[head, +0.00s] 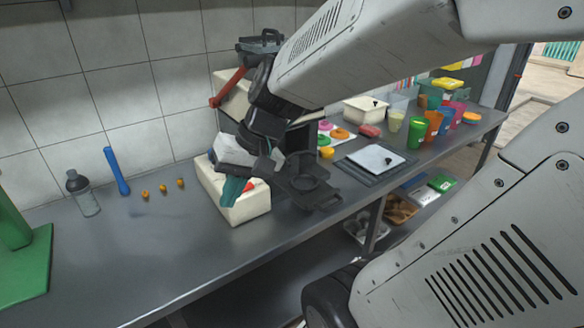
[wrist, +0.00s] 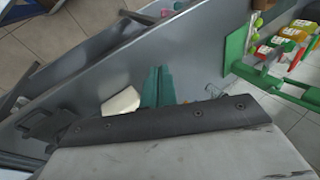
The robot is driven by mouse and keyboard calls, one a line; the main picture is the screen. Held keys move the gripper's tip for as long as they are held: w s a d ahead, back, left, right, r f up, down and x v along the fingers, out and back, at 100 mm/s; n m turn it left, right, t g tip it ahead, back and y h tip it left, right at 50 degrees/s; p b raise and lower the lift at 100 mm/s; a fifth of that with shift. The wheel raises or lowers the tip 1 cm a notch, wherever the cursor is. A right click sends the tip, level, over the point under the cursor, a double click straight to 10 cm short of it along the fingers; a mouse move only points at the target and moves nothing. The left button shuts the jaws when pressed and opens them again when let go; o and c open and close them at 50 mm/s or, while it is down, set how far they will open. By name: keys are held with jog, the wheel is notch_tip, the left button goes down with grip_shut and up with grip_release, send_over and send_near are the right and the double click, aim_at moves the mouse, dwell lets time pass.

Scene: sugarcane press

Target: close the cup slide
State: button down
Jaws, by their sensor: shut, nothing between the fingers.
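The cream press (head: 240,212) stands on the grey counter, largely hidden behind my arm. The dark cup slide (head: 318,197), a flat black piece with a round ring, sticks out beside the press toward the counter's front edge. In the wrist view, a dark frame that looks like the slide (wrist: 48,124) shows at the lower left, with a cream part (wrist: 120,103) of the press beside my fingers. My gripper (head: 234,190) has teal fingers and is over the press's lower body, left of the slide. Its fingers (wrist: 158,86) are together and empty; contact with the press cannot be told.
A grey bottle (head: 82,192), a blue stick (head: 117,172) and small orange pieces (head: 163,188) are on the left counter. A white board (head: 375,159) and coloured cups (head: 433,124) stand to the right. The front left counter is clear.

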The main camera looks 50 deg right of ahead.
jog(key=w+d+f+m+t, duration=0.35)
jog(key=w+d+m, duration=0.2)
jog(key=d, duration=0.35)
jog(key=d+f+m+t+h, duration=0.15)
jog(key=d+m, duration=0.25)
jog(key=d, duration=0.5)
jog(key=d+f+m+t+h, duration=0.1)
jog(key=d+f+m+h, duration=0.2)
jog(key=d, duration=0.5)
jog(key=m+h, duration=0.2)
jog(key=m, duration=0.2)
send_near(296, 172)
notch_tip(296, 172, down, 4)
jog(key=w, duration=0.3)
jog(key=shift+w+d, duration=0.2)
jog(key=shift+d, duration=0.15)
jog(key=shift+w+d, duration=0.15)
jog(key=shift+w, duration=0.25)
